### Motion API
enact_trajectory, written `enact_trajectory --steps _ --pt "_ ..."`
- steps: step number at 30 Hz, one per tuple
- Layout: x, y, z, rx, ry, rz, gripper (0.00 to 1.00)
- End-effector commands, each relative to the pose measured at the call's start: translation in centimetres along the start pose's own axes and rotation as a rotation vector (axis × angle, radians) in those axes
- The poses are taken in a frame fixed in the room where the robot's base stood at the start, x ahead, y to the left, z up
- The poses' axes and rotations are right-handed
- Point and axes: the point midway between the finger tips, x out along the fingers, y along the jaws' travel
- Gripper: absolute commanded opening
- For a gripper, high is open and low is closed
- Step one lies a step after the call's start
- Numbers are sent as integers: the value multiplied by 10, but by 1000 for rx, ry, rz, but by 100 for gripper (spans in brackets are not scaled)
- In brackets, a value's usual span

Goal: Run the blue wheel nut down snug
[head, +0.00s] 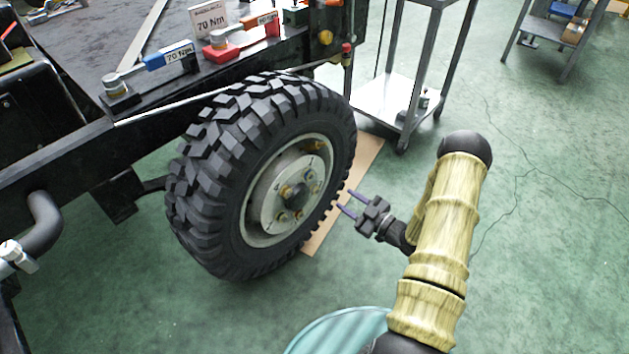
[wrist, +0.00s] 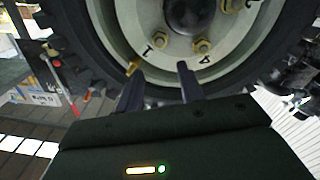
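The wheel (head: 205,190) is mounted on the dark chassis, with a pale numbered hub plate (head: 270,205) inside a black knobbly tyre. In the wrist view my gripper (wrist: 160,69) faces the lower rim, with no nut between the fingers.
A blue-handled wrench (head: 165,57) and a red-handled one (head: 228,47) lie on the chassis top by a "70 Nm" sign (head: 210,20). A grey trolley (head: 398,100) stands behind the wheel. A brown board (head: 345,180) lies under it.

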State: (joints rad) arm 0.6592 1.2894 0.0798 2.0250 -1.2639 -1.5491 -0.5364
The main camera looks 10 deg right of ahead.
Motion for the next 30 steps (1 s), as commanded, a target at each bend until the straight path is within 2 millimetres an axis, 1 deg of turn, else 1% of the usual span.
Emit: enact_trajectory --steps 1,9,18,21,25,30 --pt "10 -1 2 -2 4 -3 38" --pt "58 -2 2 -2 4 -3 38" --pt "110 -2 2 -2 3 -2 38" --pt "124 -1 2 -2 2 -2 38" --pt "135 0 1 -2 1 0 38" --pt "138 0 0 0 0 1 38"
